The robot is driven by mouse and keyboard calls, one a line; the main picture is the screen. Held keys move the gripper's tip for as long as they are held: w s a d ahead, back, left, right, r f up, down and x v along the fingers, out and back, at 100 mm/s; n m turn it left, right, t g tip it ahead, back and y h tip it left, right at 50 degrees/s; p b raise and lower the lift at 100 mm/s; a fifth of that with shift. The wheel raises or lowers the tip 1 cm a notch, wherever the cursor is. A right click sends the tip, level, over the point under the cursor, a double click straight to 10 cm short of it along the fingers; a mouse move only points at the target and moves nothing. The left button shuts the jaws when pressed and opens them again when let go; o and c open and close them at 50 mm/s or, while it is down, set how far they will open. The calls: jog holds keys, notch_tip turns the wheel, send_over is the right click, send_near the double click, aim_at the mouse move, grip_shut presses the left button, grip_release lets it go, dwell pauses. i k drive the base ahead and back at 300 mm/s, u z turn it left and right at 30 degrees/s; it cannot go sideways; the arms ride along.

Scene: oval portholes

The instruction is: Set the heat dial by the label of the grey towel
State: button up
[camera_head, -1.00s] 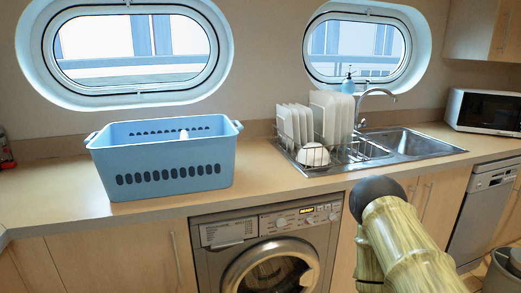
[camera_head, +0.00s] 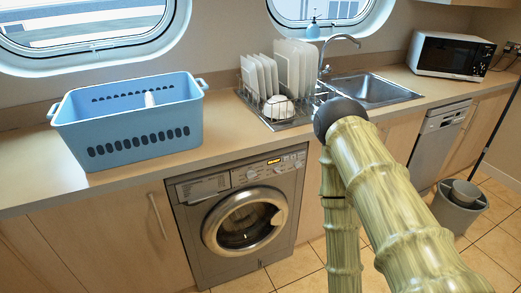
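The washing machine (camera_head: 243,215) stands under the counter, with its round door shut. Its control panel (camera_head: 270,168) carries a small lit orange display and small round controls; their markings are too small to read, so I cannot tell which is the heat dial. The blue laundry basket (camera_head: 130,140) stands on the counter to the upper left. A small white thing (camera_head: 150,98) shows inside it; the rest of its contents is hidden by the wall. No grey towel or label can be made out. My arm rises at the right, but my gripper is not in view.
A dish rack with white plates (camera_head: 290,75), a sink (camera_head: 372,90) and a microwave (camera_head: 460,55) are along the counter. A grey bin (camera_head: 458,210) stands on the tiled floor at right. The counter between basket and rack is clear.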

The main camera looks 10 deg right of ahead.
aim_at(277, 170)
jog(key=u, duration=1.65)
jog(key=k, duration=0.95)
jog(key=z, duration=1.1)
jog(key=i, duration=0.5)
jog(key=z, duration=0.05)
